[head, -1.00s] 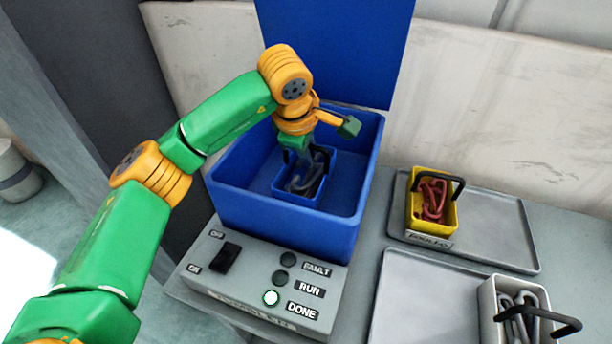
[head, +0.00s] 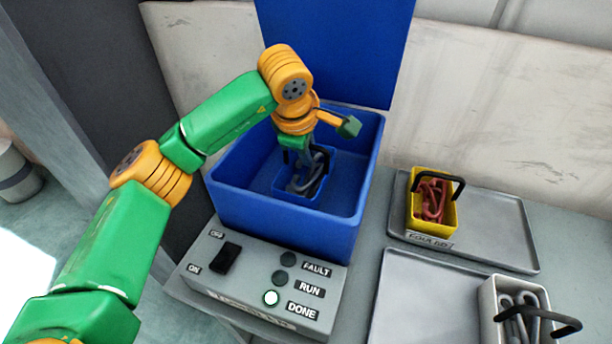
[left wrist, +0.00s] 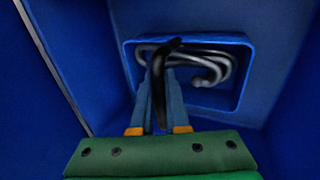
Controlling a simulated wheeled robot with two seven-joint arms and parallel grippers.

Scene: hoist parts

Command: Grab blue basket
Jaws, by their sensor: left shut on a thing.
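The blue basket (head: 290,187) sits inside the large blue tub of the machine and holds grey metal hooks or shackles. It has a black handle, which also shows in the left wrist view (left wrist: 160,85). My left gripper (head: 303,158) reaches down into the tub from above and is shut on the black handle. In the left wrist view the two fingers (left wrist: 161,90) are close together around the handle, with the blue basket (left wrist: 243,92) below them. My right gripper is not in view.
The blue tub (head: 240,212) has high walls around the basket, and its blue lid (head: 335,50) stands open behind. A control panel (head: 215,285) with a lit DONE lamp is in front. At right, a yellow basket (head: 415,218) and a white basket (head: 490,310) stand on grey trays (head: 495,235).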

